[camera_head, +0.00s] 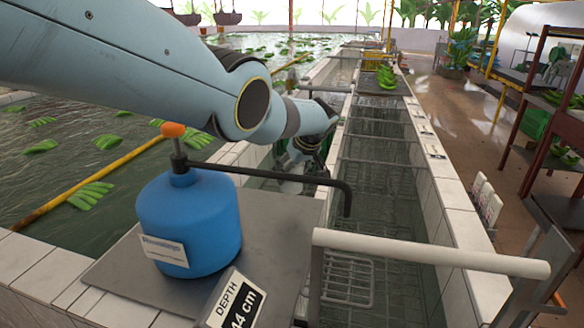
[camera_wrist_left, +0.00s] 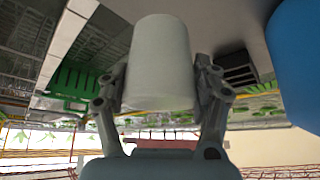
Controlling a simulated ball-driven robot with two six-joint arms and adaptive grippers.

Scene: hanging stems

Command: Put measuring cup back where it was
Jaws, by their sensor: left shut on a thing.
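The measuring cup (camera_wrist_left: 160,62) shows in the left wrist view as a plain whitish cylinder between the two fingers of my left gripper (camera_wrist_left: 161,88). The fingers press on its opposite sides. In the head view my left gripper (camera_head: 300,163) is beyond the grey plate, over the near left part of the long water trough. The bent black rod and my own arm partly cover it there, and I cannot make out the cup clearly. My right gripper is not in view.
A blue container (camera_head: 190,222) with an orange-topped pump and bent black spout stands on the grey plate (camera_head: 278,228). A depth sign (camera_head: 235,302) is at its front. A white bar (camera_head: 430,255) crosses the near trough. Green fruit (camera_head: 386,78) lies on the far board.

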